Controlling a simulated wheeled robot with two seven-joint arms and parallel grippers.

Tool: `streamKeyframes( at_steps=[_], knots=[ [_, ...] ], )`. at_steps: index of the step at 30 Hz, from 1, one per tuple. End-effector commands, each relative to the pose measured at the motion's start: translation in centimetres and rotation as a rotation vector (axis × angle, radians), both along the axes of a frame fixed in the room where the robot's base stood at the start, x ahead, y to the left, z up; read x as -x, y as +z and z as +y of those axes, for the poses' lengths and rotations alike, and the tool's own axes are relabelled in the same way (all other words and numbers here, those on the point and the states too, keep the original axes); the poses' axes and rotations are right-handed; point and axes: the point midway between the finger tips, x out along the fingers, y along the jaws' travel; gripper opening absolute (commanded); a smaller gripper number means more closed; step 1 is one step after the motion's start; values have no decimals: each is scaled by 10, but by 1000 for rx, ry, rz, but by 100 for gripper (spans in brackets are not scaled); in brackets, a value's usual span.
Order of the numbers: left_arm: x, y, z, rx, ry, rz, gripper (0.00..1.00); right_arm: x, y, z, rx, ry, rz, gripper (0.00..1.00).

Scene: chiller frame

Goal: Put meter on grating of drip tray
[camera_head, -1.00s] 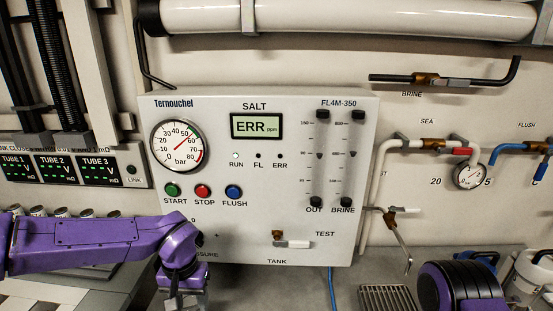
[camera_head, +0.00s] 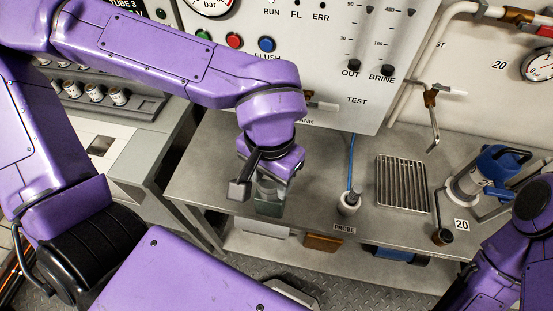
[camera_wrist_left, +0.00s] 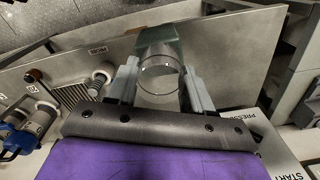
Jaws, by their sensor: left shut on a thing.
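My left gripper (camera_head: 262,178) is shut on a clear glass-like vessel (camera_wrist_left: 160,78), held between its two fingers (camera_wrist_left: 160,90). A grey-green translucent block (camera_head: 269,206) shows at the vessel, at the left part of the bench; whether it is joined to the vessel is unclear. The drip tray's slatted metal grating (camera_head: 402,184) lies on the bench to the right of this gripper, apart from it, and looks bare. No thing is marked as the meter, so I cannot tell whether the vessel is it. Only part of my right arm shows, at the lower right.
A probe (camera_head: 349,203) with a blue cable stands between the gripper and the tray. A blue-and-white device (camera_head: 475,178) and a dark round-ended piece (camera_head: 443,237) stand right of the tray. The control panel (camera_head: 335,70) rises behind the bench (camera_head: 220,160).

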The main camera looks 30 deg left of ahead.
Motion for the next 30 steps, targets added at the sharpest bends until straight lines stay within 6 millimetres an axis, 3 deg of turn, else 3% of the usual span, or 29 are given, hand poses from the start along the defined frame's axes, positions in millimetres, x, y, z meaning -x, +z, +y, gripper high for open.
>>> streamKeyframes(
  at_steps=[8,13,21,24,30],
  knots=[
    [-70,-32,26,-1,-1,5,0,0,12,0,-1,1,0,43],
    [-103,-69,39,-1,-7,5,0,0,13,0,-1,0,-1,43],
    [-126,-103,49,-3,-9,4,0,0,15,0,-1,0,-1,43],
    [-125,-121,48,0,-9,3,0,0,14,0,-1,0,-1,43],
    [-125,-128,49,0,-7,0,0,0,14,0,-1,0,-1,43]
  ],
)
